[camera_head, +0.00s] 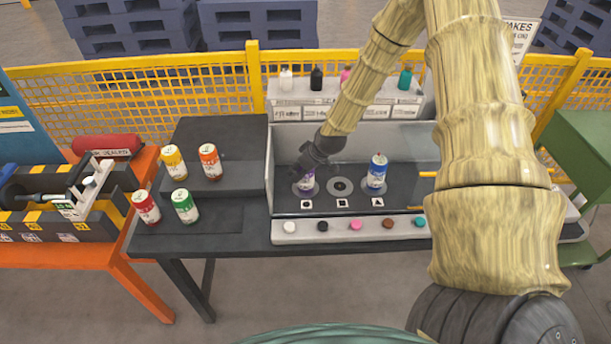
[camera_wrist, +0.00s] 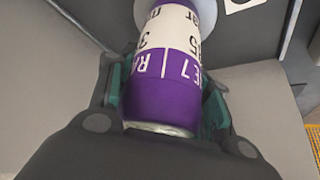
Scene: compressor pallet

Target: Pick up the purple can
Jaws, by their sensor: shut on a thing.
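The purple can (camera_wrist: 163,95), purple and white with dark lettering, stands between my gripper's fingers in the wrist view. My gripper (camera_wrist: 165,100) is shut on it, with a finger against each side. In the head view my gripper (camera_head: 308,170) is over the left round spot of the dark tray, and the purple can (camera_head: 306,184) shows only partly below it. The can appears upright on or just above a light disc; I cannot tell whether it touches.
Yellow (camera_head: 173,162), orange (camera_head: 210,162), red (camera_head: 146,207) and green (camera_head: 185,206) cans stand on the left. Small bottles (camera_head: 316,78) line the back shelf. A yellow fence (camera_head: 180,90) stands behind.

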